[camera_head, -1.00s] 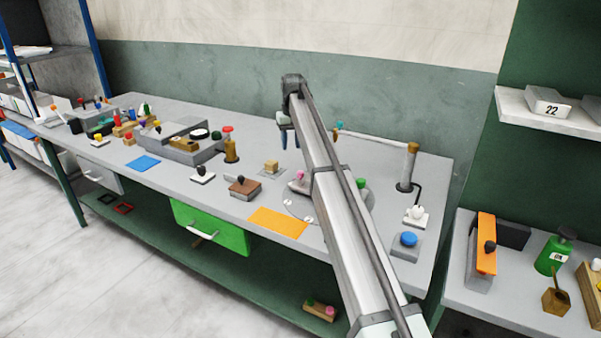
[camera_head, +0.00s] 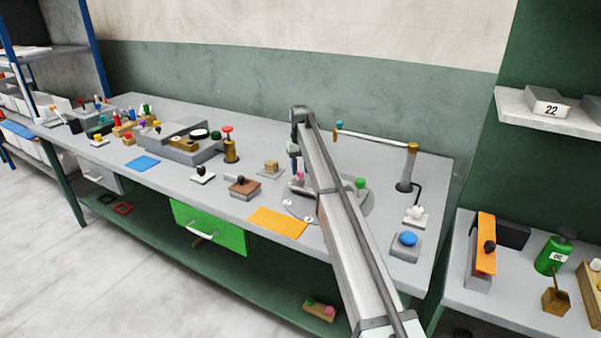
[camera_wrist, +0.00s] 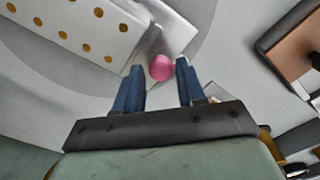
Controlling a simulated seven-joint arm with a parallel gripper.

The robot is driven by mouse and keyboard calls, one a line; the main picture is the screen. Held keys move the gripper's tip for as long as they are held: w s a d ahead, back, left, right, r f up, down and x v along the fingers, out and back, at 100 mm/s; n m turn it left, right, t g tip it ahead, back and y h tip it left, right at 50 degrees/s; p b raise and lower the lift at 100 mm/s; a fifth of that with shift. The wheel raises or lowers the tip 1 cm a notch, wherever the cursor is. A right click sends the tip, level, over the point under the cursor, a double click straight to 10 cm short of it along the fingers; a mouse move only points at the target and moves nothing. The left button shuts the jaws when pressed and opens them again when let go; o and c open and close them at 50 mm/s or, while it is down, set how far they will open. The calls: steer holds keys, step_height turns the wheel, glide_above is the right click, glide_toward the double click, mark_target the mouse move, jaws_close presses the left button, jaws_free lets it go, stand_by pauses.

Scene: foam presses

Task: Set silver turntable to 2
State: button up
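The silver turntable (camera_head: 298,208) is a flat grey disc on the bench, partly hidden behind my arm in the head view. A pink knob (camera_head: 298,177) stands at its left side and a green knob (camera_head: 360,183) at its right. In the wrist view the pink knob (camera_wrist: 161,67) shows between the blue fingertips of my gripper (camera_wrist: 158,69). The fingers are apart, with a gap beside the knob, so my gripper is open. In the head view my gripper (camera_head: 295,167) is low over the pink knob. I cannot read a setting.
A white block with gold dots (camera_wrist: 75,22) is close by in the wrist view. A brown block (camera_head: 244,187), an orange mat (camera_head: 278,222), a blue button (camera_head: 407,239) and a post with a horizontal arm (camera_head: 408,165) stand around the turntable.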

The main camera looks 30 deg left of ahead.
steer(key=shift+f, duration=0.95)
jaws_close()
